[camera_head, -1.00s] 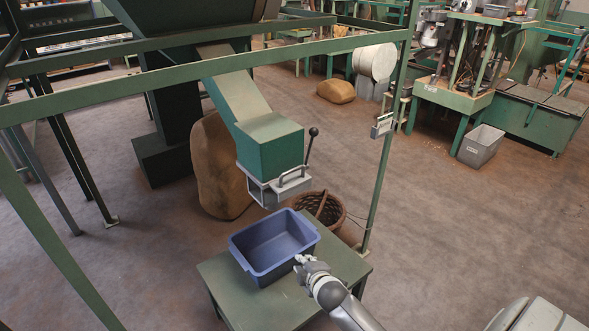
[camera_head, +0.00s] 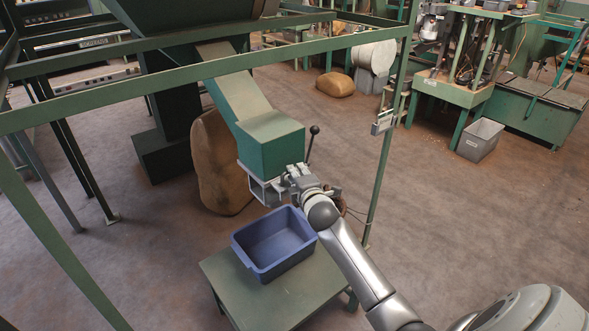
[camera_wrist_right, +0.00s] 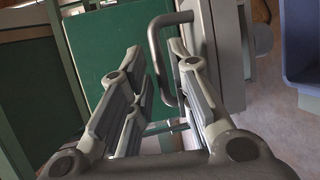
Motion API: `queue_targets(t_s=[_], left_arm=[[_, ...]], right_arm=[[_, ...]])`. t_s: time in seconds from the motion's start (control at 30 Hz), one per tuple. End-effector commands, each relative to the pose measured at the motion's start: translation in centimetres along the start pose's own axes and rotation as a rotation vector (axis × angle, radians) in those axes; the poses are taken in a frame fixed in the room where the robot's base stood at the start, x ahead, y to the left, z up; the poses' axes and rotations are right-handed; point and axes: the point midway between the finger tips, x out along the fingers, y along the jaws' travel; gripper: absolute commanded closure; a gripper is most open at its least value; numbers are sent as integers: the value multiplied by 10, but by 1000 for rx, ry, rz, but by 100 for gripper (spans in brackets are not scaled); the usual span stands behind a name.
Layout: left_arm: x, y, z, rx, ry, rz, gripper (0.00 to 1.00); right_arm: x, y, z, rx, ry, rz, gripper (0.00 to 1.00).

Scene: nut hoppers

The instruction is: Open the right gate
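The gate is a grey metal slide frame (camera_head: 258,187) under the green chute outlet (camera_head: 270,146). My right gripper (camera_head: 294,172) is at the gate's front side and covers its handle in the head view. In the right wrist view, the grey U-shaped handle (camera_wrist_right: 154,52) shows between the open fingers (camera_wrist_right: 160,62). The fingers stand on either side of its bar, and I cannot tell whether they touch it. A lever with a black knob (camera_head: 314,130) rises just right of the gripper. My left gripper is not in view.
A blue bin (camera_head: 273,243) stands on a small green table (camera_head: 310,290) below the outlet. Green frame posts (camera_head: 388,150) and a crossbar (camera_head: 200,72) surround the chute. A brown sack (camera_head: 218,165) leans behind.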

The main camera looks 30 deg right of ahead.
Motion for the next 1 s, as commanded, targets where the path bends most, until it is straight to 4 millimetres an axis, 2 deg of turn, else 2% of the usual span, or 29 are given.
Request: queue_targets(t_s=[0.1, 0.3, 0.7, 0.87, 1.0], left_arm=[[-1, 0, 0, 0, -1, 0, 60], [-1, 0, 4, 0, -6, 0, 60], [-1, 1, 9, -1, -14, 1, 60], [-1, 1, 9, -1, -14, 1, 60], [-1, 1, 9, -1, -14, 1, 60]], right_arm=[[15, 1, 0, 2, 0, 0, 81], [30, 0, 0, 2, 0, -1, 81], [35, 0, 0, 1, 1, -1, 81], [35, 0, 0, 1, 1, -1, 100], [35, 0, 0, 1, 1, -1, 100]])
